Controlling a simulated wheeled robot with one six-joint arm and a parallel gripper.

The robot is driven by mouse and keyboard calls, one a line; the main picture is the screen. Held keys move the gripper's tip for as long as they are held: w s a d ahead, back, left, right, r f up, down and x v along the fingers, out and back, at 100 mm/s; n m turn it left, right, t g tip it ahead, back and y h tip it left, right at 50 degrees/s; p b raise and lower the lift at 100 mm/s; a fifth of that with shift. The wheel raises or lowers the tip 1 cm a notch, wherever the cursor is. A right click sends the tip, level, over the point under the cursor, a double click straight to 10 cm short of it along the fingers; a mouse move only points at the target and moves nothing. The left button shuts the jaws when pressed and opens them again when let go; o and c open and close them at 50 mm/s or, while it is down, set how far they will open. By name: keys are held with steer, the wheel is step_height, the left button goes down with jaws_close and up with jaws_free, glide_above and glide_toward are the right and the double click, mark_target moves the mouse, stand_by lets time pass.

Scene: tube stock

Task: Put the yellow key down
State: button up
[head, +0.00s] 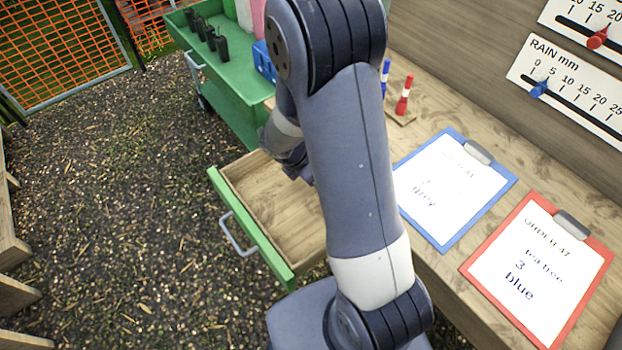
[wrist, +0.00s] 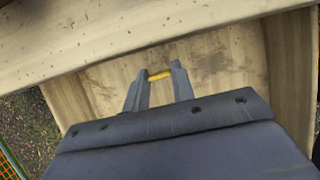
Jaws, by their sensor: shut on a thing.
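The yellow key (wrist: 160,76) shows in the wrist view as a small yellow bar between the fingertips of my gripper (wrist: 158,78). My gripper is shut on it. The fingers are over the open drawer (wrist: 215,62), whose wooden floor lies below them. I cannot tell how high the key is above that floor. In the head view my arm hides the fingertips and the key. The open drawer (head: 246,228) has a green front with a metal handle, and the part of its inside that shows is empty.
A blue clipboard (head: 432,218) and a red clipboard (head: 487,284) lie on the wooden bench (head: 440,105). A small block with red and white pegs (head: 404,95) stands behind them. A green cart (head: 222,85) with dark pots stands beyond the drawer. Open ground lies at the left.

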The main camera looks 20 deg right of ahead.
steer(key=shift+f, duration=1.35)
steer(key=shift+f+b, duration=0.15)
steer(key=shift+b, duration=0.15)
steer(key=o, duration=1)
steer(key=shift+c, duration=0.2)
steer(key=shift+r, duration=0.35)
steer(key=p+v, duration=0.1)
steer(key=v, duration=1)
steer(key=shift+r+p, duration=0.35)
steer(key=shift+a, duration=0.15)
